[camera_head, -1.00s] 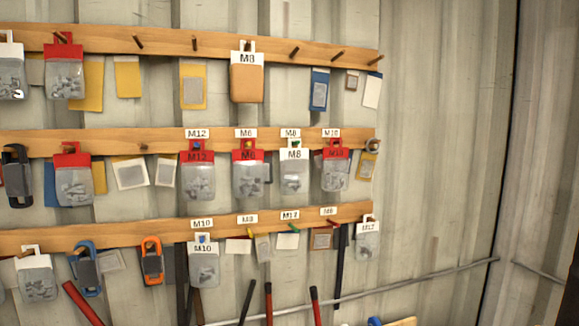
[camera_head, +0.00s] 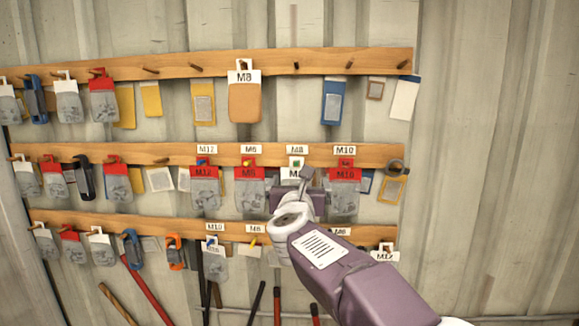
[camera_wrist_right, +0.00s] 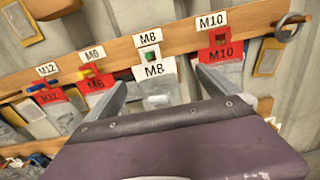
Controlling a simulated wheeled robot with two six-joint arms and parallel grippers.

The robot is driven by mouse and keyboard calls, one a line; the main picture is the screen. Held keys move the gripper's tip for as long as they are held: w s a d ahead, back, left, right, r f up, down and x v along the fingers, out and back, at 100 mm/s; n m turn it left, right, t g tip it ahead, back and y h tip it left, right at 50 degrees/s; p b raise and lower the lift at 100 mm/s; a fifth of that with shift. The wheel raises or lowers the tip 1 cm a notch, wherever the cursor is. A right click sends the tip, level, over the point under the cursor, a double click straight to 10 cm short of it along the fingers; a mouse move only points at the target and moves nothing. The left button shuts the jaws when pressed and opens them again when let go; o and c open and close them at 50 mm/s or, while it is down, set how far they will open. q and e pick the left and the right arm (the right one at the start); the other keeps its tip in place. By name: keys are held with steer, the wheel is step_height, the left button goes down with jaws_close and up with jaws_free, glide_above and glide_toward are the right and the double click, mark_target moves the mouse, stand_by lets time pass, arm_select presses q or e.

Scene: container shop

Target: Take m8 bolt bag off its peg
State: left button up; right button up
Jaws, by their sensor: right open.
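The M8 bag with a white header and clear body of grey bolts (camera_wrist_right: 157,87) hangs in the middle row. Its peg (camera_wrist_right: 152,53) has a green tip, below an M8 label on the rail. In the head view only part of its header (camera_head: 296,172) shows; my right gripper (camera_head: 304,178) hides the rest. My right gripper (camera_wrist_right: 165,88) is open, with one finger on each side of the bag in the wrist view. I cannot tell whether they touch it. Another M8 bag, brown with a white header (camera_head: 244,100), hangs on the top rail. My left gripper is not in view.
Red-headed M6 (camera_head: 250,185) and M10 (camera_head: 345,190) bags hang close on either side. Three wooden rails (camera_head: 130,155) cross the corrugated wall (camera_head: 480,120), with several bags, carabiners and tools. The wall at the right is bare.

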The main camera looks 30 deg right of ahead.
mark_target(295, 172)
steer(key=x, duration=0.1)
steer(key=p+x, duration=0.1)
steer(key=x, duration=0.1)
steer(key=p+x, duration=0.1)
steer(key=x, duration=0.1)
steer(key=shift+w+a+r, duration=0.2)
steer(key=shift+w+r, duration=0.1)
steer(key=shift+w, duration=0.15)
steer(key=p+x, duration=0.1)
steer(key=x, duration=0.2)
steer(key=shift+w+a+f+p, duration=0.1)
steer(key=shift+w+f+p, duration=0.15)
steer(key=shift+w+p, duration=0.15)
steer(key=shift+w, duration=0.2)
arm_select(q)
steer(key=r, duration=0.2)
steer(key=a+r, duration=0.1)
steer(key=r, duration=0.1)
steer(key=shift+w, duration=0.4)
arm_select(e)
steer(key=shift+s+a, duration=0.1)
